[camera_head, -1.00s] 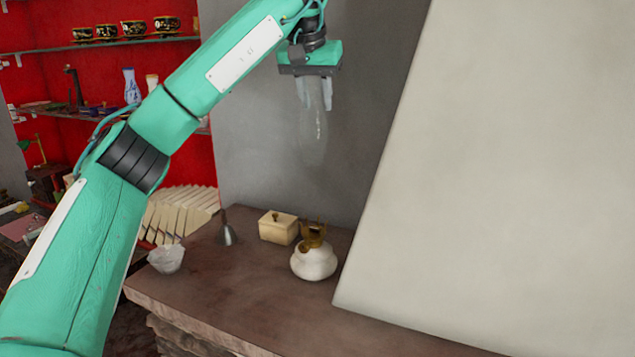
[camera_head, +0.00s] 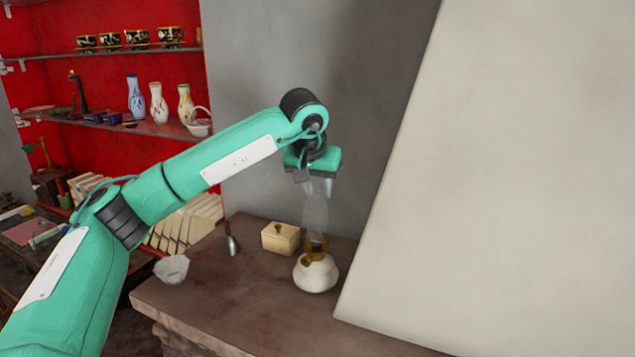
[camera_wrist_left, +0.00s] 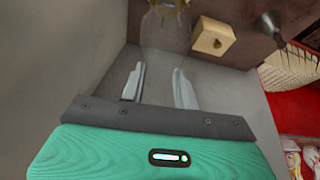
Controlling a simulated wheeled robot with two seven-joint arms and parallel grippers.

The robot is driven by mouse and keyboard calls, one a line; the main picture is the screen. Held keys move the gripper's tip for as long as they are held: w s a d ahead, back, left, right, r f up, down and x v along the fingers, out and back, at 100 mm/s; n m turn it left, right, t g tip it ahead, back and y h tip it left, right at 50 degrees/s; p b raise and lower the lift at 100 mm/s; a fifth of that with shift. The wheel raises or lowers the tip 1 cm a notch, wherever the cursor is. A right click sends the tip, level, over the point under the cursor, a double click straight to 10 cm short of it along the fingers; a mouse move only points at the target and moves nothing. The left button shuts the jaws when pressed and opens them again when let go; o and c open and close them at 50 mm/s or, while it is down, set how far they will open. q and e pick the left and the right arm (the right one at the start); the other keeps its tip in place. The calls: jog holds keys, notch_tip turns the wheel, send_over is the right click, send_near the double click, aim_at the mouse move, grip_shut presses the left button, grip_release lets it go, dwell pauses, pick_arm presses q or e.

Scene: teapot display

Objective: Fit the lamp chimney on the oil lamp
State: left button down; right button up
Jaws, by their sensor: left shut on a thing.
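My left gripper (camera_head: 317,188) points down and is shut on the clear glass lamp chimney (camera_head: 316,212). The chimney hangs upright below it, and its lower end overlaps the brass burner of the oil lamp (camera_head: 316,275) in the head view. I cannot tell whether it touches the burner. The lamp has a round white body and stands on the brown ledge (camera_head: 250,310). In the left wrist view, the two fingers (camera_wrist_left: 158,88) are on either side of the faint chimney (camera_wrist_left: 165,38), with the brass burner (camera_wrist_left: 168,8) beyond. My right gripper is not in view.
A cream lidded box (camera_head: 281,239) stands left of the lamp. A grey metal bell-shaped object (camera_head: 232,246) and a white crumpled-looking bowl (camera_head: 172,269) are farther left. A large pale slanted panel (camera_head: 500,180) is close on the right. Red shelves with vases (camera_head: 158,103) are at back left.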

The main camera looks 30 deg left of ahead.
pick_arm(q)
jog(key=shift+d+f, duration=0.1)
jog(key=shift+f, duration=0.1)
jog(key=shift+f+b, duration=0.4)
jog(key=shift+b, duration=0.05)
jog(key=c, duration=1)
grip_release()
jog(key=shift+c, duration=0.2)
jog(key=shift+r, duration=0.1)
